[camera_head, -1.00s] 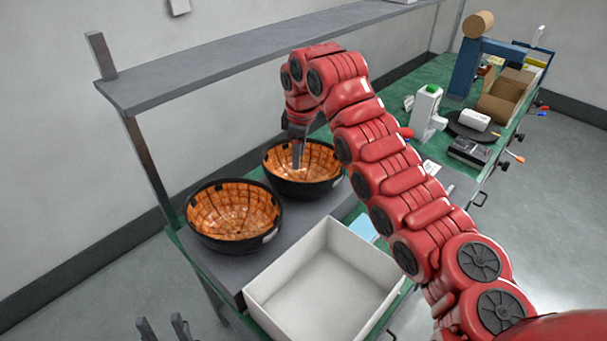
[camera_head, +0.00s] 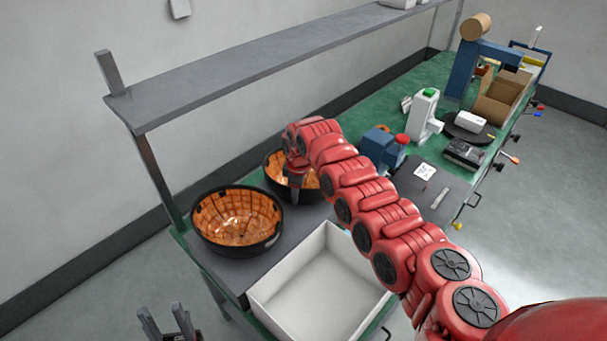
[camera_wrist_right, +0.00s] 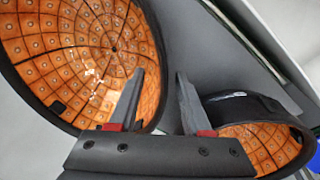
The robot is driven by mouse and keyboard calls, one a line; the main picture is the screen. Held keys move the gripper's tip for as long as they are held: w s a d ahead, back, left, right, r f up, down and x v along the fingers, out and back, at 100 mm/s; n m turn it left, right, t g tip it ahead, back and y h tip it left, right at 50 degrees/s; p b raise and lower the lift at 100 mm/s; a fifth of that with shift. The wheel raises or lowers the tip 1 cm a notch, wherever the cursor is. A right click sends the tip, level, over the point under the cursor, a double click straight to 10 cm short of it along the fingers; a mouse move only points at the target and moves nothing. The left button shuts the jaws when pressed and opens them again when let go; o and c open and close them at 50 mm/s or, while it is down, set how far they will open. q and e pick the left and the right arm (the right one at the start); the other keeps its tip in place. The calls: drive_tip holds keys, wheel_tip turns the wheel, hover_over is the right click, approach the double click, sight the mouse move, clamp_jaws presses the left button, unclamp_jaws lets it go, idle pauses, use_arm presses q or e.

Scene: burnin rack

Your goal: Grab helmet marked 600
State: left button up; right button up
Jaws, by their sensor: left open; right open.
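Two black helmets with orange padded linings lie open side up on the grey mat at the near end of the bench. The left helmet (camera_head: 238,218) is in full view in the head view. The right helmet (camera_head: 275,165) is partly hidden behind my right arm. My right gripper (camera_head: 295,196) is open at the right helmet's near rim. In the right wrist view my right gripper (camera_wrist_right: 160,78) has its fingers apart, between the large helmet (camera_wrist_right: 85,50) and another helmet (camera_wrist_right: 262,140). No 600 marking is readable. My left gripper (camera_head: 165,312) is open and empty at the bottom left.
An empty white bin (camera_head: 322,285) stands in front of the helmets. A grey shelf (camera_head: 250,60) runs above the bench. A blue device with a red knob (camera_head: 384,148), a white-green device (camera_head: 425,115) and a cardboard box (camera_head: 500,98) stand further right.

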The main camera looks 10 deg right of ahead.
drive_tip(key=shift+f, duration=0.25)
clamp_jaws()
idle(1.3)
